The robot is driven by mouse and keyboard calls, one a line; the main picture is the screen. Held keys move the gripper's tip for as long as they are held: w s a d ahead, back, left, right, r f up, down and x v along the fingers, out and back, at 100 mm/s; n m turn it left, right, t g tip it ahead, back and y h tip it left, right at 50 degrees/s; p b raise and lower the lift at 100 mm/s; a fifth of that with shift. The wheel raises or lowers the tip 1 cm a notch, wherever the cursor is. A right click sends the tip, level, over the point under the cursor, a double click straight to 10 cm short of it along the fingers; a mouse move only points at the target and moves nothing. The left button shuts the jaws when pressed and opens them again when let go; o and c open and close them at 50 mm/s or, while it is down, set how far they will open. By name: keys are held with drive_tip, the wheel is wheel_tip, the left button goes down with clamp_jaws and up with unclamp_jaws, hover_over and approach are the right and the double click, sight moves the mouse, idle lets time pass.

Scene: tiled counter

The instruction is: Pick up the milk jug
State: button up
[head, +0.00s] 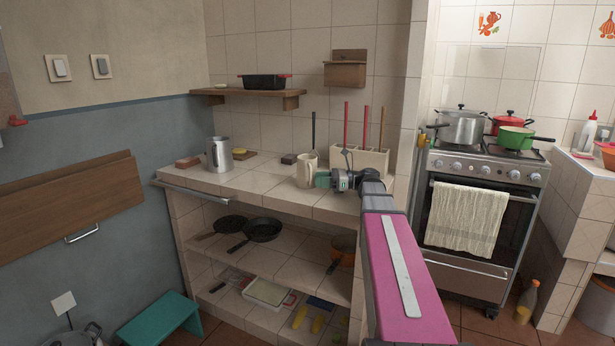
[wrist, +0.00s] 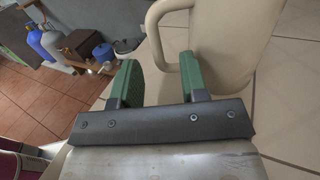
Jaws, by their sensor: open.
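A cream milk jug (head: 306,170) stands upright on the tiled counter (head: 262,185). In the wrist view its pale body (wrist: 232,45) fills the upper right, with its looped handle (wrist: 154,34) toward the left. My gripper (head: 322,179) is at the jug's right side in the head view. In the wrist view my gripper (wrist: 158,75) is open, with green fingers apart and nothing clamped. The handle shows between and just beyond the fingertips. I cannot tell whether it is inside the jaws or whether the right finger touches the jug.
A metal jug (head: 220,153) stands further left on the counter, near a reddish block (head: 188,161). A cream holder (head: 360,160) with upright sticks stands behind my gripper. Counter is bare between the two jugs.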

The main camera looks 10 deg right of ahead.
sight(311, 169)
drive_tip(key=a, duration=0.3)
drive_tip(key=shift+w+a+r, duration=0.15)
drive_tip(key=shift+w+a, duration=0.1)
drive_tip(key=shift+a, duration=0.1)
drive_tip(key=shift+c, duration=0.3)
clamp_jaws()
drive_tip(key=shift+r, duration=0.1)
drive_tip(key=shift+r, duration=0.55)
wheel_tip(311, 169, up, 3)
drive_tip(key=shift+f, duration=0.2)
drive_tip(key=s+a+r, duration=0.7)
drive_tip(key=a, duration=0.1)
drive_tip(key=shift+s+a, duration=0.25)
drive_tip(key=shift+a, duration=0.15)
